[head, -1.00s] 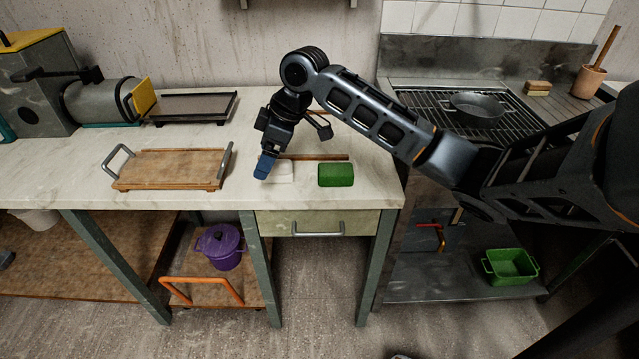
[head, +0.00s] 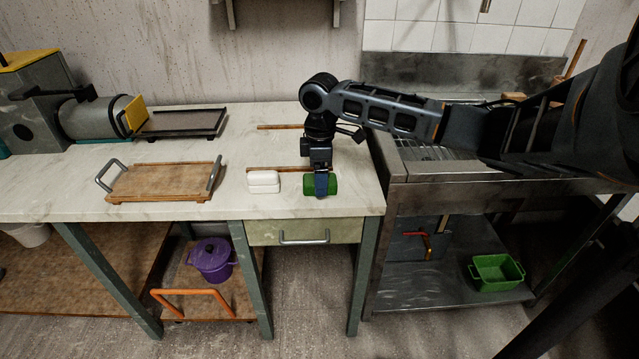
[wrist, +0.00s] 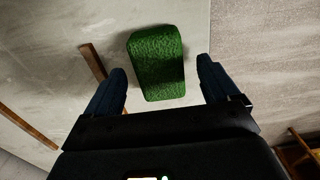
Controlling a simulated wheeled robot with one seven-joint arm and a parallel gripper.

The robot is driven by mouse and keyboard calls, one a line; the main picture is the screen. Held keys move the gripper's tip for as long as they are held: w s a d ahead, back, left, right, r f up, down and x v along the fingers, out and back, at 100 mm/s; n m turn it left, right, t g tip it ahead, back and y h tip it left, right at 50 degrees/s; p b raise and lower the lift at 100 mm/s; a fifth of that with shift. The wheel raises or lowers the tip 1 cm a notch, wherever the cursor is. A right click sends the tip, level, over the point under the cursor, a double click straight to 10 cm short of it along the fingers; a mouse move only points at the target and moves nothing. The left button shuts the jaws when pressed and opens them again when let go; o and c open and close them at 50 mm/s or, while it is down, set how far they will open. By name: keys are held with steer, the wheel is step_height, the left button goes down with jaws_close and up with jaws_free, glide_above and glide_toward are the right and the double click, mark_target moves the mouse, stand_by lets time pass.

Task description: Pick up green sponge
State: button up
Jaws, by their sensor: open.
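The green sponge (head: 308,186) lies on the pale marble-like counter near its front edge, above the drawer. My gripper (head: 321,190) is directly over it and partly hides it in the head view. In the wrist view the green sponge (wrist: 156,62) lies ahead of and between the two spread blue fingers of my gripper (wrist: 162,88). Bare counter shows between the sponge and each finger. The gripper is open and holds nothing. How high the fingertips are above the counter is hard to tell.
A white block (head: 263,182) lies just left of the sponge. A thin wooden stick (head: 275,169) lies behind it. A wooden tray (head: 160,183) stands farther left. A metal stove unit (head: 440,178) adjoins the counter on the right.

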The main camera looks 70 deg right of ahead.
steer(key=shift+f, duration=1)
steer(key=c, duration=1)
